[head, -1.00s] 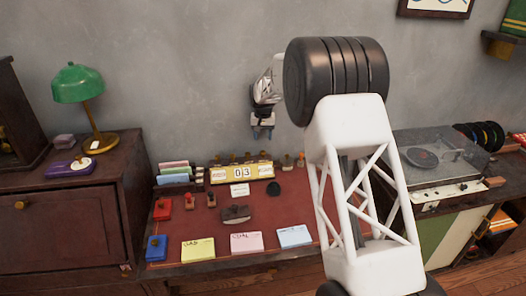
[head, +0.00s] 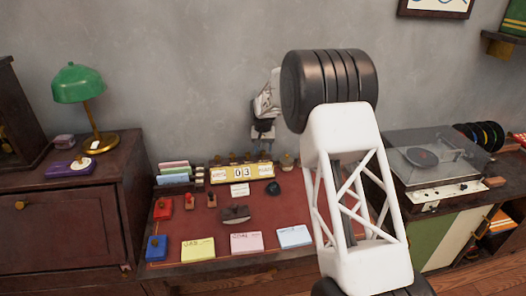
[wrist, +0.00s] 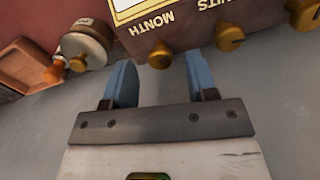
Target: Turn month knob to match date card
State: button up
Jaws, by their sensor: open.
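The yellow-framed calendar (head: 241,172) stands at the back of the desk and shows "03" in the middle; its side windows are too small to read. Knobs run along its top. In the wrist view the calendar is upside down, and the brass month knob (wrist: 160,56) sits by the word MONTH. My gripper (head: 262,146) is above the calendar's right end. Its blue fingers (wrist: 160,78) are open, one on each side of the month knob's line, with no visible contact. A small white card (head: 240,189) lies before the calendar; its writing is unreadable.
Two more knobs (wrist: 230,36) (wrist: 304,14) sit beside the month knob. A round pale object with a brass knob (wrist: 84,46) is close to the left finger in the wrist view. Stamps, note pads (head: 246,243) and card holders (head: 173,172) cover the desk.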

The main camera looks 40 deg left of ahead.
jog(key=shift+f, duration=0.8)
jog(key=c, duration=0.9)
jog(key=shift+r+n, duration=0.1)
jog(key=shift+n, duration=2.7)
jog(key=o, duration=0.9)
